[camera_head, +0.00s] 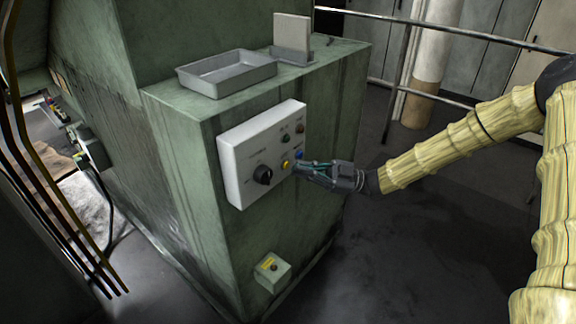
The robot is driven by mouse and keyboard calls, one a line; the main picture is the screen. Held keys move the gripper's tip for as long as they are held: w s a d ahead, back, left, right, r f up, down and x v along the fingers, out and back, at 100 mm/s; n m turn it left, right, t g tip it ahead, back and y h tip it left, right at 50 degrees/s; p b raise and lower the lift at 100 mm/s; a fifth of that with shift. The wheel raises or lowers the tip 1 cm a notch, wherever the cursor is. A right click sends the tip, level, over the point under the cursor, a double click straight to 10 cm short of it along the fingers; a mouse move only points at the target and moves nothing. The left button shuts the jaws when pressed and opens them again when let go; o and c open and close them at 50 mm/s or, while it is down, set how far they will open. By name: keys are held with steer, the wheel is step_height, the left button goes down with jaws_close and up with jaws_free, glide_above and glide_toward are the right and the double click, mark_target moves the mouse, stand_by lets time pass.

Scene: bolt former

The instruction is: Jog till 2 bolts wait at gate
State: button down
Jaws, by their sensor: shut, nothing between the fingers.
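A pale control panel (243,153) is on the front of the green machine cabinet (190,118). It carries a black rotary knob (262,175), a yellow button (285,164), a blue button (299,155), a green button (285,138) and a red button (300,128). My gripper (298,165) is shut and empty, its tips close to the yellow and blue buttons. I cannot tell whether it touches either one. At the far left, an opening in the machine shows small parts (55,108) on a bracket. I cannot make out bolts or a gate there.
A grey tray (228,84) and an upright grey plate in a holder (291,38) are on top of the cabinet. A small box with a yellow label (271,272) is low on its front. A metal railing (440,95) runs behind. The floor at right is clear.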

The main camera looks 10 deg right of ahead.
steer(key=s+d, duration=0.1)
steer(key=s, duration=0.1)
steer(key=s+d+p, duration=0.1)
steer(key=d, duration=0.1)
steer(key=shift+s, duration=0.4)
steer(key=s+a+f+m+t+h, duration=0.1)
steer(key=a+f+m+t+h, duration=0.3)
steer(key=f+m, duration=0.45)
steer(key=s+a+f+m+t+h, duration=0.2)
steer(key=a+f+m+h, duration=0.3)
steer(key=f, duration=0.7)
steer(key=s+d+f+m+g+h, duration=0.25)
steer(key=s+f+m+h, duration=0.3)
steer(key=s+f, duration=0.55)
steer(key=s+d+f+m+g+h, duration=0.1)
steer(key=s+d+f+g+h, duration=0.1)
steer(key=s, duration=0.5)
steer(key=s+d+f+m+g+h, duration=0.1)
steer(key=s+d+f+g+h, duration=0.1)
steer(key=s, duration=0.5)
steer(key=s+d+f+m+g+h, duration=0.1)
steer(key=s+d+f+g+h, duration=0.1)
steer(key=s, duration=0.5)
steer(key=shift+d+f+g+h, duration=0.4)
steer(key=shift+d+f, duration=0.25)
steer(key=shift+d, duration=0.45)
